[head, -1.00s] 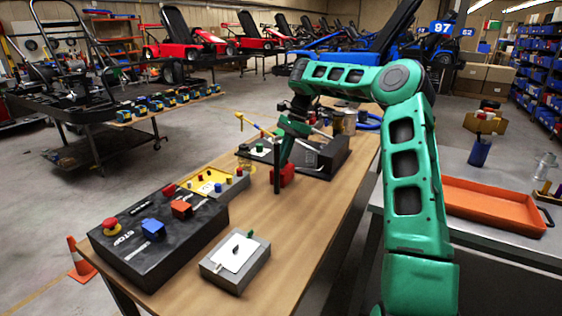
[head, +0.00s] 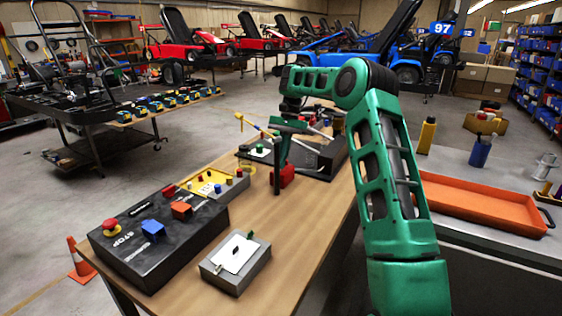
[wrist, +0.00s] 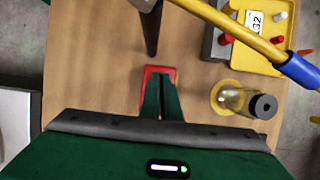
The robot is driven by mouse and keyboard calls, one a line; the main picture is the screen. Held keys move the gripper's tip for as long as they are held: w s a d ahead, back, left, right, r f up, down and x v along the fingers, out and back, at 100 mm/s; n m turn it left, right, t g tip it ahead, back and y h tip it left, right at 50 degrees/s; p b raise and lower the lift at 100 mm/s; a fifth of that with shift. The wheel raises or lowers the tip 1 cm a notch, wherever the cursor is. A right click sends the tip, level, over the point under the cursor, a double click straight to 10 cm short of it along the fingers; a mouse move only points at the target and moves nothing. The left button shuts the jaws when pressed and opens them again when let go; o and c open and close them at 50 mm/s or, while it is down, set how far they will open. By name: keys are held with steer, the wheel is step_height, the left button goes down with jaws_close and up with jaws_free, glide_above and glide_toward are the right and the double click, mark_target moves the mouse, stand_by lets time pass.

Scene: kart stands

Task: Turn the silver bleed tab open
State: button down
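I cannot clearly pick out the silver bleed tab. A grey box (head: 235,268) with a white plate, a dark slot-like piece and a green knob (head: 250,236) sits at the table's near end. A small pale piece (head: 218,267) shows at its left edge, too small to identify. My gripper (wrist: 161,76) points down over a red block (wrist: 150,72) on the table; its fingers look closed together, with only a thin gap. Whether they touch the block I cannot tell. In the head view, the red block (head: 288,174) is partly hidden by my arm.
A dark upright post (head: 277,178) stands close to my gripper. A yellow bar with a blue grip (wrist: 250,38) crosses the wrist view, near a clear bottle (wrist: 238,100). A black control box (head: 150,250) and yellow tray (head: 191,186) lie left. The table's middle foreground is bare.

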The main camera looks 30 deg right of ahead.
steer(key=shift+w+a+r, duration=0.15)
steer(key=shift+w, duration=0.1)
steer(key=c, duration=2)
jaws_free()
steer(key=v, duration=1)
steer(key=shift+r, duration=0.25)
steer(key=shift+w, duration=0.1)
